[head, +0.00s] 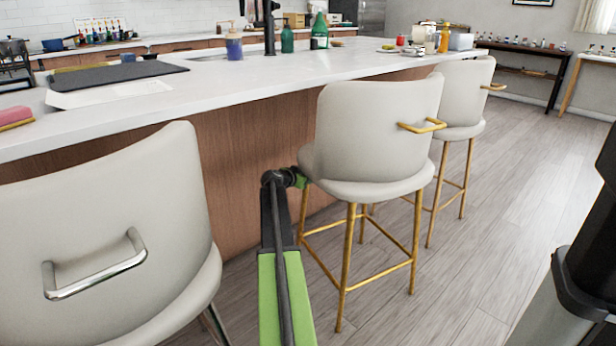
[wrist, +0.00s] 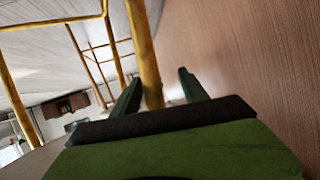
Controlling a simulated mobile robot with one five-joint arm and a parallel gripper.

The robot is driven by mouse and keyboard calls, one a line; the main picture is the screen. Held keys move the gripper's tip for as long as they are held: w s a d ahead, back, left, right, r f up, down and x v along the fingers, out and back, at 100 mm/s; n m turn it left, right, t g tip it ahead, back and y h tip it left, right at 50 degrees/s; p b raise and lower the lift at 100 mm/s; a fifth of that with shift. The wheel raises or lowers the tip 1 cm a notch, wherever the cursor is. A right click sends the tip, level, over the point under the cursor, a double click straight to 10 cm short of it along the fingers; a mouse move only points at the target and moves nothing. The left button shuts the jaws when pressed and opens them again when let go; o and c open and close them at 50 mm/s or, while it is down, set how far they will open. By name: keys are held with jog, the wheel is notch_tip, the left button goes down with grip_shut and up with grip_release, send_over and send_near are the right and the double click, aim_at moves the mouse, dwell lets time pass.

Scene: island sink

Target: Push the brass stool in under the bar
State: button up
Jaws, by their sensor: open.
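A cream stool with brass legs and a brass back handle (head: 380,140) stands in the middle of the head view, at the bar (head: 240,150). Its seat front reaches toward the wood panel, and its back stands out in the room. My gripper (wrist: 160,76) is low beside the stool's left side, near the panel. In the wrist view its two dark green fingers are apart, with a brass leg (wrist: 143,50) showing between them. I cannot tell whether they touch it. In the head view the fingertips are hidden.
A second brass-legged stool (head: 462,95) stands just behind to the right. A cream stool with a chrome handle (head: 110,240) is close at the left. A dark-lidded bin (head: 575,270) is at the right edge. Open floor (head: 500,210) lies between the bin and the stools.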

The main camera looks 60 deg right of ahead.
jog(key=s+p+v, duration=0.1)
jog(key=p+v, duration=0.4)
jog(key=v, duration=1.1)
jog(key=shift+w, duration=0.45)
jog(key=shift+d, duration=0.1)
jog(key=shift+c, duration=0.2)
